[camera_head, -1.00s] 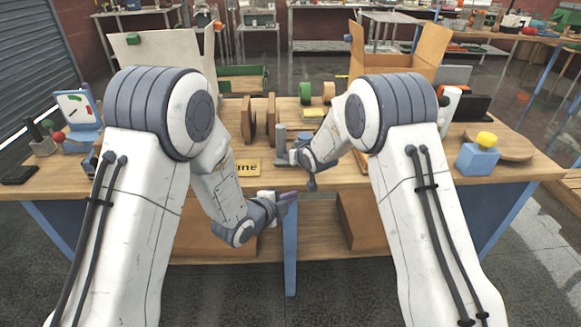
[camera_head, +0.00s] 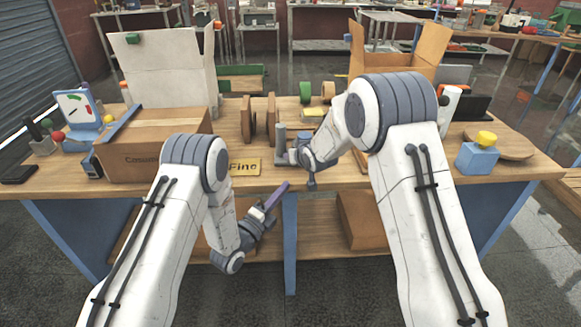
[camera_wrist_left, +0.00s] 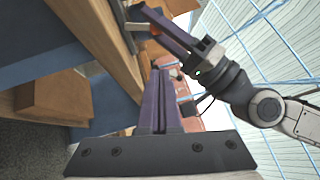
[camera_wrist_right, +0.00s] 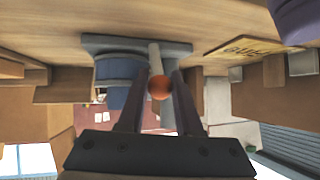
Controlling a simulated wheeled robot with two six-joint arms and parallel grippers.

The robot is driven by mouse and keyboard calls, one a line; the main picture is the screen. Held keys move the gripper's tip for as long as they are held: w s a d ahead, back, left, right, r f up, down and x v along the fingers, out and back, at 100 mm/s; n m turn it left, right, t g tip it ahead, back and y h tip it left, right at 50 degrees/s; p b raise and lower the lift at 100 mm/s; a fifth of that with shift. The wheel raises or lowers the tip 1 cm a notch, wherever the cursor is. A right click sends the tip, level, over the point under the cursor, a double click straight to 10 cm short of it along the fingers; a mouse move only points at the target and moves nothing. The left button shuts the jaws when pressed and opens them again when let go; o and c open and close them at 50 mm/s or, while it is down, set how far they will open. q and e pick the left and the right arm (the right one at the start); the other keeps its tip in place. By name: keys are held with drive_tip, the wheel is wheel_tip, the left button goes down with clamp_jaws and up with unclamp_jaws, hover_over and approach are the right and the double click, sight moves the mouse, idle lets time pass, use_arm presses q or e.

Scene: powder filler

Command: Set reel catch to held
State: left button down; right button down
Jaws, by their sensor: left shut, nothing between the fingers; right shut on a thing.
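A small fixture on the bench carries a round orange knob (camera_wrist_right: 160,88) on a pale stem, with a grey base (camera_wrist_right: 110,43) and a blue cylinder (camera_wrist_right: 120,72) beside it. This looks like the reel catch, though its marking cannot be read. My right gripper (camera_head: 292,157) is at the bench's front edge, its fingers closed on the orange knob in the right wrist view. In the head view the gripper hides the knob. My left gripper (camera_head: 283,187) is shut and empty, in front of and below the bench edge; its purple fingers meet in the left wrist view (camera_wrist_left: 160,95).
A grey post (camera_head: 280,137) stands beside my right gripper. A yellow sign (camera_head: 244,166) lies left of it. A cardboard box (camera_head: 160,165) fills the left bench. Brown upright discs (camera_head: 247,119) and green and orange reels (camera_head: 306,92) stand behind. A blue yellow-topped container (camera_head: 478,156) is at right.

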use_arm(q)
drive_tip(key=w+d, duration=0.1)
drive_tip(key=w, duration=0.1)
drive_tip(key=w+d+r, duration=0.1)
drive_tip(key=w, duration=0.1)
drive_tip(key=w+d, duration=0.1)
drive_tip(key=w, duration=0.1)
drive_tip(key=shift+w+r, duration=0.35)
drive_tip(key=shift+w, duration=0.05)
drive_tip(key=shift+w+a+r, duration=0.1)
drive_tip(key=shift+w+a, duration=0.05)
drive_tip(key=shift+w, duration=0.5)
drive_tip(key=shift+w+r, duration=0.3)
drive_tip(key=shift+w, duration=0.3)
drive_tip(key=shift+a+r, duration=0.1)
drive_tip(key=shift+a, duration=0.05)
use_arm(e)
drive_tip(key=c, duration=0.6)
unclamp_jaws()
drive_tip(key=shift+s+f, duration=0.15)
drive_tip(key=shift+f, duration=0.05)
drive_tip(key=shift+r, duration=0.15)
